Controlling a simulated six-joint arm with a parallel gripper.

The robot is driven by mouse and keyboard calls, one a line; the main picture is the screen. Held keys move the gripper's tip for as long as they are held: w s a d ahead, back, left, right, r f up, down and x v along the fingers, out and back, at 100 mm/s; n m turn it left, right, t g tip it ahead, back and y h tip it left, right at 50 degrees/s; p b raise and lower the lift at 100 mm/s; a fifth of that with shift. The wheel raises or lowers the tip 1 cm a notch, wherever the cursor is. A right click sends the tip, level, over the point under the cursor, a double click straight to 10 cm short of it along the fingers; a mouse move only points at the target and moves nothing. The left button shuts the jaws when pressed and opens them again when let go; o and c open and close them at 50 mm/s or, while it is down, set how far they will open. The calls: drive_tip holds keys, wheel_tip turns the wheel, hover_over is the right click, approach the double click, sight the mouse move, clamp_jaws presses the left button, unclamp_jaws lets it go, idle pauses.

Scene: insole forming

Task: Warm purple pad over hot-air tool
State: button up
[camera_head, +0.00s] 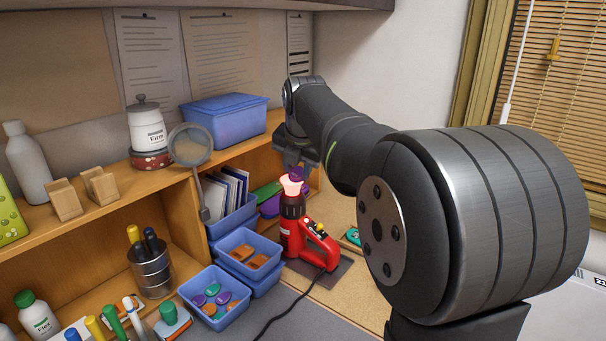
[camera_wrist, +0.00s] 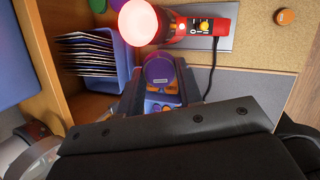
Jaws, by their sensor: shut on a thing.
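The purple pad (camera_wrist: 158,70) is held between the fingers of my gripper (camera_head: 295,156). In the head view the purple pad (camera_head: 297,172) shows as a small patch just above the glowing nozzle, partly hidden by the gripper. The red hot-air tool (camera_head: 312,246) stands upright with its nozzle up, and its tip glows pink-white. In the wrist view the tool (camera_wrist: 200,26) lies across the top, and its bright nozzle end is close to the pad's upper left. I cannot tell the exact gap between pad and nozzle.
A blue bin (camera_head: 248,232) with orange pieces and a blue bin (camera_head: 190,291) with coloured pads stand left of the tool. The wooden shelf (camera_head: 120,205) is behind them. A black cord (camera_head: 286,313) runs forward from the tool. A round magnifier-like disc (camera_head: 190,145) stands at the shelf.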

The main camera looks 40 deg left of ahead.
drive_tip(key=shift+w+a+f, duration=0.2)
drive_tip(key=shift+w+a, duration=1.1)
drive_tip(key=shift+a, duration=0.1)
drive_tip(key=shift+w+a+f, duration=0.15)
drive_tip(key=shift+w+a, duration=1.1)
drive_tip(key=shift+a, duration=0.15)
drive_tip(key=shift+d, duration=0.1)
idle(2.3)
drive_tip(key=s+d, duration=0.6)
drive_tip(key=d, duration=0.1)
drive_tip(key=shift+s+r, duration=0.4)
drive_tip(key=shift+r, duration=0.05)
